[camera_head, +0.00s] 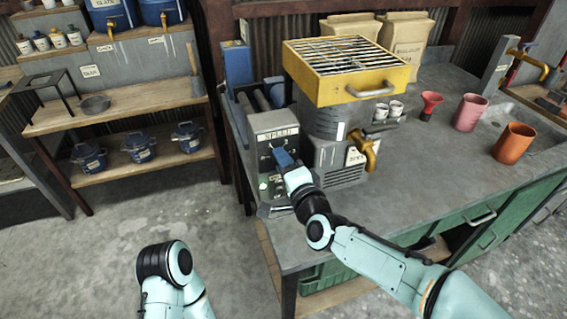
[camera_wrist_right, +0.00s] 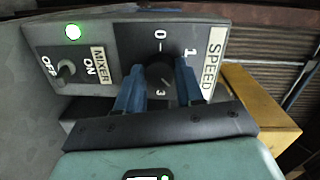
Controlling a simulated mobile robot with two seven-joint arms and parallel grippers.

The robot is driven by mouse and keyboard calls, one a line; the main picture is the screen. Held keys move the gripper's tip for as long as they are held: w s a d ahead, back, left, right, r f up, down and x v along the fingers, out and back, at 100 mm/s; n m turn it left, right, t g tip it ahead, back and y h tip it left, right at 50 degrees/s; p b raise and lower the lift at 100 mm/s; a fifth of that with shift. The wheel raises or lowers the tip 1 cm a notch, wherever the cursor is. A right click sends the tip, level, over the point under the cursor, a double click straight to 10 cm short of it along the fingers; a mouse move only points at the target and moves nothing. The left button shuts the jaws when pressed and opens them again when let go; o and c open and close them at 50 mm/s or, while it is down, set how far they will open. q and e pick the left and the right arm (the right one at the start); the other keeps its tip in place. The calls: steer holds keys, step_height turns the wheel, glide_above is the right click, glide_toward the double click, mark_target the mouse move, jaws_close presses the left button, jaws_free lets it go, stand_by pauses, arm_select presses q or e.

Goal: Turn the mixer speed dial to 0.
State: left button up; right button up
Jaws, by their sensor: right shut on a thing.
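The mixer speed dial (camera_wrist_right: 159,73) is a dark round knob on the grey control box (camera_head: 262,128), under a SPEED label. The wrist view shows the marks 0, 1 and 3 around it; the place between 1 and 3 is covered by a finger. I cannot tell surely which mark the dial points at. My right gripper (camera_head: 283,157) has its blue fingers on both sides of the dial and is shut on it. In the head view the gripper hides the dial. My left gripper is out of view; only part of that arm shows at the bottom.
The MIXER switch (camera_wrist_right: 66,70) and a lit green lamp (camera_wrist_right: 73,32) sit beside the dial. A yellow grated hopper (camera_head: 350,75) stands behind and right of the box.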

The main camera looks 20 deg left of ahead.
arm_select(q)
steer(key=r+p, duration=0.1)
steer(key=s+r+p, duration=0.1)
steer(key=p, duration=0.1)
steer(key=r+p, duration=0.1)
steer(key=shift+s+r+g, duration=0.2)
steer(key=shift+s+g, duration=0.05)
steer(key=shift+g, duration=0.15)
arm_select(e)
steer(key=n, duration=0.8)
steer(key=n+t+h, duration=0.1)
steer(key=n, duration=0.7)
steer(key=n+t, duration=0.1)
steer(key=n, duration=0.8)
steer(key=shift+f+h, duration=0.2)
steer(key=shift+h, duration=0.2)
steer(key=shift+n, duration=0.3)
steer(key=o, duration=1)
steer(key=shift+o, duration=0.2)
